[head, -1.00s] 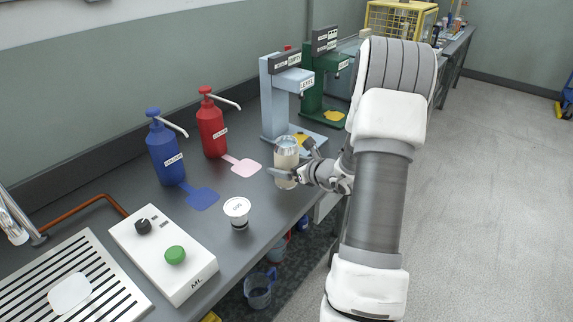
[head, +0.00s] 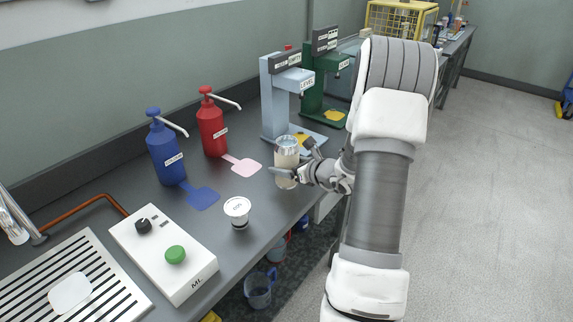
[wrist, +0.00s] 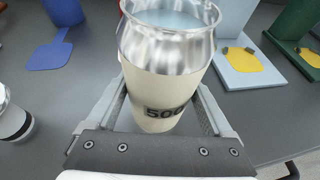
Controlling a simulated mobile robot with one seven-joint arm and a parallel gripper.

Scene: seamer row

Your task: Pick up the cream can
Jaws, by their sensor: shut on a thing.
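The cream can (head: 286,165) has a cream body and a bare silver top that looks open, with something pale blue inside. It stands upright near the front edge of the bench, in front of the light blue press. In the wrist view the can (wrist: 160,85) fills the middle and shows a "500" label. My gripper (head: 293,174) reaches it from the right with its fingers on either side. In the wrist view my gripper (wrist: 165,100) is shut on the can.
A white-lidded cup (head: 238,213) stands to the left of the can. Blue (head: 165,150) and red (head: 212,125) pump bottles stand behind, by coloured pads. The light blue press (head: 276,100) and green press (head: 318,85) stand behind the can. A white control box (head: 165,255) is at front left.

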